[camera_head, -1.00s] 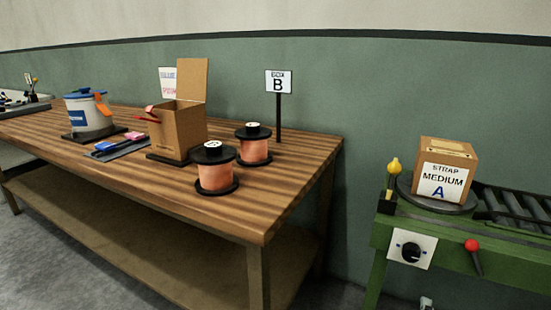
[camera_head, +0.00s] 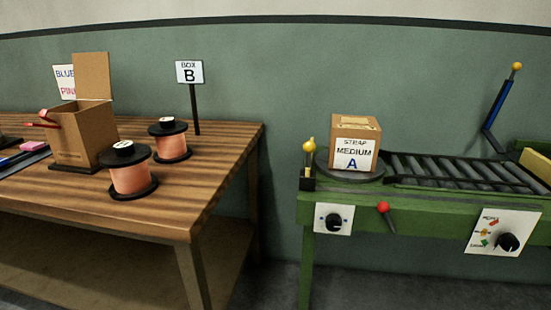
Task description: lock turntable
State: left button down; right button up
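The turntable (camera_head: 322,166) is a dark round plate on the left end of the green conveyor frame. A closed cardboard box (camera_head: 355,143) marked "STRAP MEDIUM A" sits on it. A yellow-knobbed lever (camera_head: 309,160) stands upright in a dark holder at the turntable's left edge. A black dial (camera_head: 333,222) on a white plate and a red-knobbed lever (camera_head: 384,209) are on the frame's front side. The pictures do not show which control is the lock. Neither of my grippers is in view.
A wooden table (camera_head: 222,170) at left holds two copper spools (camera_head: 131,178) (camera_head: 170,146), an open carton (camera_head: 84,138) and a "BOX B" sign (camera_head: 189,73). A gap separates it from the conveyor. Rollers (camera_head: 450,169), a blue lever (camera_head: 498,110) and a second dial panel (camera_head: 503,233) are at right.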

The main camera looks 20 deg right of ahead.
aim_at(383, 207)
jog(key=z, duration=1.35)
